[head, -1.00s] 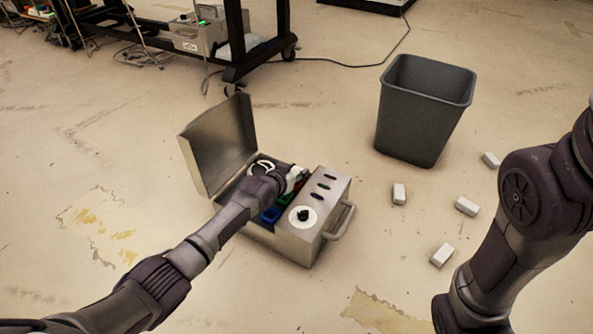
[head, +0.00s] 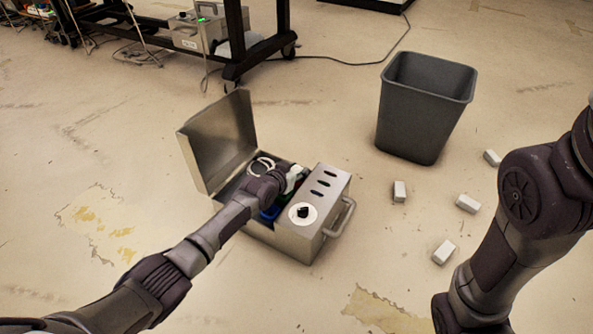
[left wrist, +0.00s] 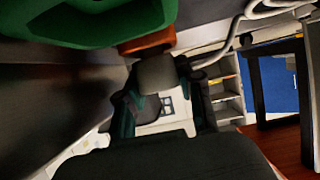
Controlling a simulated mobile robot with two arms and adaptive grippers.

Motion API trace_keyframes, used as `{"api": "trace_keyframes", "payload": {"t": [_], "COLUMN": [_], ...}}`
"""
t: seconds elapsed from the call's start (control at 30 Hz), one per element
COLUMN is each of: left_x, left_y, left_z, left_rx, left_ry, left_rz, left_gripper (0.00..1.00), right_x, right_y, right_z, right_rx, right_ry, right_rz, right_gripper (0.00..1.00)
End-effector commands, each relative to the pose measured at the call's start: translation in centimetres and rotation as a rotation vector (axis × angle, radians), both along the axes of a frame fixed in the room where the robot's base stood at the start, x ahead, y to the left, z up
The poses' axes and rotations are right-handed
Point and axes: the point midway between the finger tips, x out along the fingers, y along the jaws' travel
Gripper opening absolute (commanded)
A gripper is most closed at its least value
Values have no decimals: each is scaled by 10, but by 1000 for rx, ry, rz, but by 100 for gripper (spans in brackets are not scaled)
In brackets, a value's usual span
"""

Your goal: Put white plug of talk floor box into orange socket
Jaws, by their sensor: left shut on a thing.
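The talk floor box (head: 297,243) is a metal case on the floor with its lid (head: 220,145) raised. My left gripper (head: 282,180) reaches into it and is shut on what looks like the white plug (head: 294,177), largely hidden by the gripper. In the left wrist view a white piece (left wrist: 172,122) shows between the fingers (left wrist: 160,100). Right above the fingertips there is part of the orange socket (left wrist: 146,43), with a green socket (left wrist: 90,20) beside it. I cannot tell whether plug and orange socket touch. My right gripper is out of view.
A blue socket (head: 269,213) shows inside the box. A white cable (head: 261,163) loops behind my gripper. The box's top has dark slots and a black knob (head: 303,212). A grey bin (head: 424,110) and several white blocks (head: 399,191) stand on the floor to the right.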

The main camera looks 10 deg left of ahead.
Motion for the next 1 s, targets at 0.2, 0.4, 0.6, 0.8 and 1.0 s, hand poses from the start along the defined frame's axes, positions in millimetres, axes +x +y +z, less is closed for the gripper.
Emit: {"api": "trace_keyframes", "payload": {"t": [0.2, 0.4, 0.6, 0.8, 1.0], "left_x": [-1, -2, -3, -3, -3], "left_y": [1, 2, 3, 3, 3], "left_z": [-7, -12, -15, -16, -16], "left_rx": [3, 5, 6, 7, 10], "left_ry": [3, 7, 10, 11, 11], "left_rz": [0, 2, 2, 2, 2], "left_gripper": [1, 1, 1, 53, 66], "right_x": [0, 0, 0, 0, 0], "right_y": [0, 0, 0, 0, 0], "right_z": [-4, -6, -6, -7, -7], "right_rx": [0, 0, 0, 0, 0], "right_ry": [0, 0, -1, -1, -1], "right_rz": [0, 0, 0, 0, 0], "right_gripper": [56, 56, 56, 56, 56]}}
